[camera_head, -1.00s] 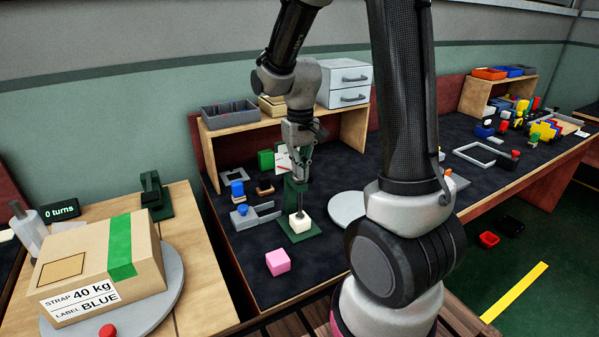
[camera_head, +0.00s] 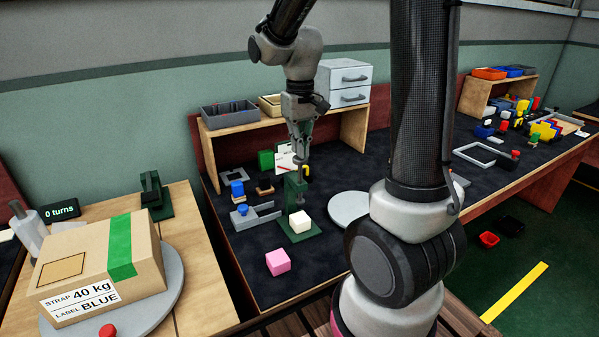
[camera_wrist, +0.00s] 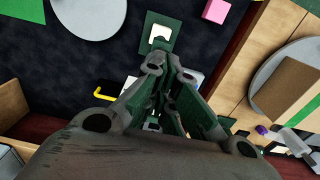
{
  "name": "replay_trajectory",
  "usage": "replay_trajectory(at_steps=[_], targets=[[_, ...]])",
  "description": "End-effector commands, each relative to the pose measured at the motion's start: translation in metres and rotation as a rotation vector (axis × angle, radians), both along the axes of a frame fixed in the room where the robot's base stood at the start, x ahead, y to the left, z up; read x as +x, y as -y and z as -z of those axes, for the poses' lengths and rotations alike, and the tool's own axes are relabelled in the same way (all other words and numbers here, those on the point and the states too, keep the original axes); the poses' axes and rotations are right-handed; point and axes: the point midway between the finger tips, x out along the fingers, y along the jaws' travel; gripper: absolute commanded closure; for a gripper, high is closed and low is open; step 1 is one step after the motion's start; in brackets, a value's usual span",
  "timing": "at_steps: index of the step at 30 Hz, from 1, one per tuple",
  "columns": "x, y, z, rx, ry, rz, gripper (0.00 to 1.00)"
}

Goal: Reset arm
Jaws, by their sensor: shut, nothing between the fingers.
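My gripper (camera_head: 301,160) is shut and empty. It points down above the dark bench mat, just over the back of a small green press-like stand (camera_head: 296,190). A white cube (camera_head: 300,221) sits on the green base of this stand, and a pink cube (camera_head: 278,262) lies on the mat in front of it. In the wrist view my gripper (camera_wrist: 172,75) reaches toward the stand, with the white cube (camera_wrist: 160,35) beyond the fingertips and the pink cube (camera_wrist: 216,11) farther up. The fingers and wrist body hide part of the bench there.
A wooden shelf (camera_head: 352,129) with a grey bin (camera_head: 230,113) and a drawer unit (camera_head: 343,83) stands behind. A grey disc (camera_head: 347,207) lies to the right. A cardboard box (camera_head: 97,270) rests on a turntable at left. The mat's front is mostly clear.

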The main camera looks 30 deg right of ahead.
Motion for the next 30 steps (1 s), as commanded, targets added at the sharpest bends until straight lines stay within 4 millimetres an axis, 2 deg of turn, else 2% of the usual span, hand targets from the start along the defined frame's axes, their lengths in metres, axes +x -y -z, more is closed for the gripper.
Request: replay_trajectory(at_steps=[3,7,23,26,27,30], targets=[[0.001,0.000,-0.013,0.000,0.003,0.000,1.00],[0.000,0.000,-0.021,0.000,0.001,0.000,1.00],[0.000,0.000,-0.022,0.000,-0.002,-0.006,1.00],[-0.015,0.001,-0.013,-0.001,-0.034,-0.014,1.00],[-0.027,0.001,-0.013,-0.001,-0.042,-0.018,1.00],[-0.057,0.004,-0.025,0.000,-0.016,-0.025,1.00]])
